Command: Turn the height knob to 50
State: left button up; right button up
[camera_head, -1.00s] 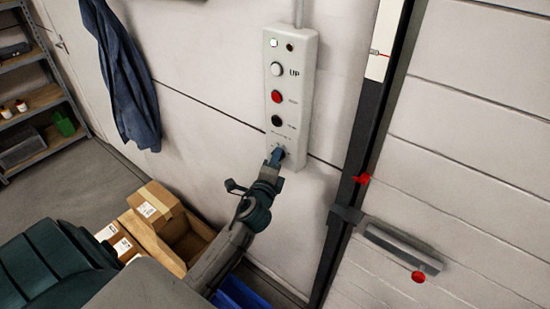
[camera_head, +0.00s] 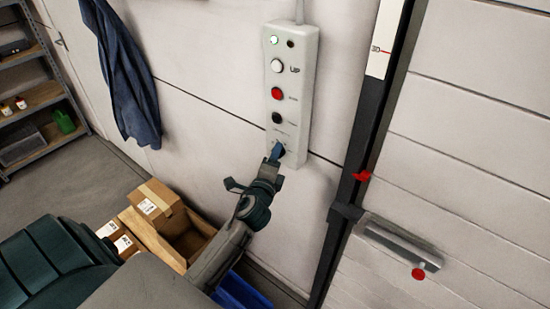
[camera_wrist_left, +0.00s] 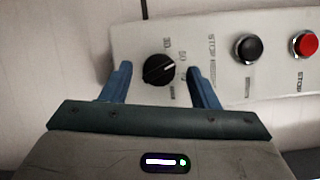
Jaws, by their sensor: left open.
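The height knob (camera_wrist_left: 158,71) is a round black dial at the end of the grey control panel (camera_wrist_left: 228,28). Its white mark points to the upper right in the left wrist view, roughly toward a label that looks like 50; the print is small and blurred. My left gripper (camera_wrist_left: 159,69) is open, with one blue finger on each side of the knob and visible gaps between. In the head view my left gripper (camera_head: 275,152) is at the panel's lower end and mostly hides the knob. My right gripper is not in view.
The panel carries a black button (camera_head: 276,118), a red button (camera_head: 277,93) and a white UP button (camera_head: 277,66). A white scale strip (camera_head: 386,40) stands right of it, beside a dark vertical rail. Cardboard boxes (camera_head: 160,205) lie below left; a blue jacket (camera_head: 122,75) hangs on the wall.

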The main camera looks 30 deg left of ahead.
pick_arm(q)
jog(key=b+v, duration=0.3)
jog(key=v, duration=0.7)
jog(key=shift+s, duration=0.15)
